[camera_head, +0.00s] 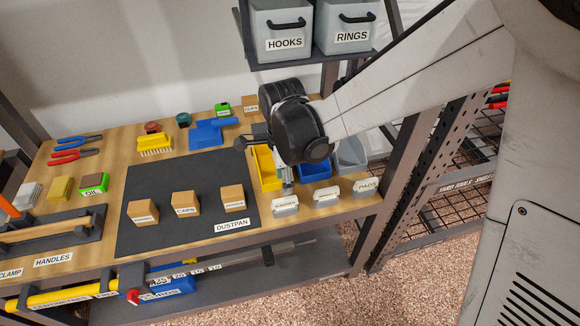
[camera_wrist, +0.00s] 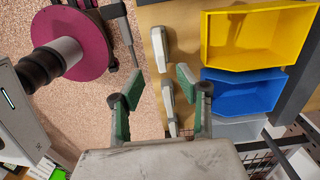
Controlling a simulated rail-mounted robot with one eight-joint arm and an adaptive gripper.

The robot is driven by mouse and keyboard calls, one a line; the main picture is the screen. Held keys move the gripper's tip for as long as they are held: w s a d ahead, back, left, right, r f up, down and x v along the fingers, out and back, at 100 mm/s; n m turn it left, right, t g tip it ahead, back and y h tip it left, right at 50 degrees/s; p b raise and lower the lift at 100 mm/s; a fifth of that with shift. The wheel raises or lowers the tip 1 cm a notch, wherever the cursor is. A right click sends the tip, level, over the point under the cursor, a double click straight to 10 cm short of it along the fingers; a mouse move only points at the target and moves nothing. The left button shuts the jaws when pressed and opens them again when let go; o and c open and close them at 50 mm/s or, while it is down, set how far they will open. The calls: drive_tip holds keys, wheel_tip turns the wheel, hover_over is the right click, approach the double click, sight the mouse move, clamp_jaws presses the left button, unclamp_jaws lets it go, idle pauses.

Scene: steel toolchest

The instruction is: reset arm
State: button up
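My arm reaches in from the upper right in the head view, its black wrist joint above the right part of the wooden workbench (camera_head: 190,244). My gripper (camera_wrist: 160,83) is open in the wrist view, its two green-padded fingers apart with nothing between them. In the head view my gripper (camera_head: 262,152) is partly hidden by the wrist. It is above or beside the yellow bin (camera_head: 267,168), which also shows in the wrist view (camera_wrist: 245,38). The blue bin (camera_head: 315,170) is right of it; it also shows in the wrist view (camera_wrist: 240,92).
Hooks (camera_head: 281,27) and rings (camera_head: 348,24) bins sit on the shelf above. Small boxes, including a caps box (camera_head: 185,203), stand on the dark mat (camera_head: 150,240). Label holders (camera_head: 285,205) line the bench's front right edge. Speckled floor (camera_head: 330,285) lies in front.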

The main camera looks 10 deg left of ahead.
drive_tip(key=d+r+n+t, duration=0.2)
drive_tip(key=d+r+n, duration=0.1)
drive_tip(key=d+r, duration=0.5)
drive_tip(key=s+d+r+n+t, duration=0.1)
drive_tip(key=s+d+r+n, duration=0.2)
drive_tip(key=d, duration=0.3)
drive_tip(key=s+d+r+n+t, duration=0.2)
drive_tip(key=s+d+r+n, duration=0.1)
drive_tip(key=d, duration=0.4)
drive_tip(key=s+d+r+n+t, duration=0.2)
drive_tip(key=s+d+n, duration=0.2)
drive_tip(key=s+d, duration=0.2)
drive_tip(key=shift+d+r, duration=0.4)
drive_tip(key=shift+d, duration=0.25)
drive_tip(key=shift+w+n, duration=0.1)
drive_tip(key=shift+n, duration=0.2)
drive_tip(key=shift+c, duration=0.6)
